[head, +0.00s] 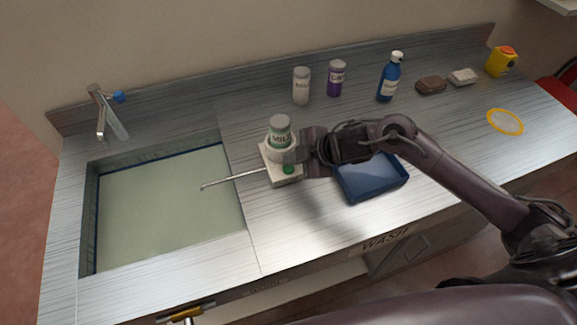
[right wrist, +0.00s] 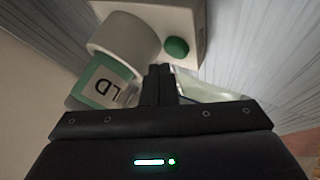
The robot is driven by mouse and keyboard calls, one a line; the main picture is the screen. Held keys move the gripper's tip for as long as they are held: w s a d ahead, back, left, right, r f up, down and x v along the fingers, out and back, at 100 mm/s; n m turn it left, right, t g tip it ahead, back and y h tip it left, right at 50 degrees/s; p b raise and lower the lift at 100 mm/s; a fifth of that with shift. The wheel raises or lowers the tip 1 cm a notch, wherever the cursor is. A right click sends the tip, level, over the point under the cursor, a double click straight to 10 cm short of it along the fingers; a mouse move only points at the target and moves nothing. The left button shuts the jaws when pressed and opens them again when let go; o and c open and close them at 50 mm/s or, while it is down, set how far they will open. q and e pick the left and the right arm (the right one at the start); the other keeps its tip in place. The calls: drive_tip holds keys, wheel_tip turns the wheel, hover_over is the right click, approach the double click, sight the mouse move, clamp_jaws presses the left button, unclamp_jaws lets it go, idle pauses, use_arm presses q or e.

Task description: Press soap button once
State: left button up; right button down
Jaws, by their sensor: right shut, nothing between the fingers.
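The soap dispenser is a white block (head: 285,178) with a green button (head: 289,169) on top and a white bottle (head: 280,133) with a green label standing at its back. A thin metal rod (head: 232,180) reaches left from it over the sink edge. In the right wrist view, the green button (right wrist: 177,47) is just beyond and right of my right gripper's fingertips (right wrist: 160,70); contact cannot be told. The bottle label (right wrist: 103,88) shows at left. My right gripper (head: 302,156) is shut and empty, beside the bottle. My left gripper is not in view.
A sink (head: 165,205) with a tap (head: 105,110) lies left. A blue tray (head: 372,185) sits right of the dispenser, partly under my right arm. A white bottle (head: 301,87), purple bottle (head: 337,80) and blue bottle (head: 388,80) stand behind. The front counter strip is clear.

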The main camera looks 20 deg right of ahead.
sight(293, 169)
drive_tip(key=shift+f, duration=0.1)
drive_tip(key=shift+f, duration=0.3)
drive_tip(key=shift+f+b, duration=0.4)
drive_tip(key=shift+f, duration=0.1)
idle(0.8)
drive_tip(key=shift+r+p, duration=0.85)
drive_tip(key=shift+r, duration=0.05)
wheel_tip(293, 169, up, 5)
drive_tip(key=p, duration=0.5)
drive_tip(key=shift+r, duration=0.1)
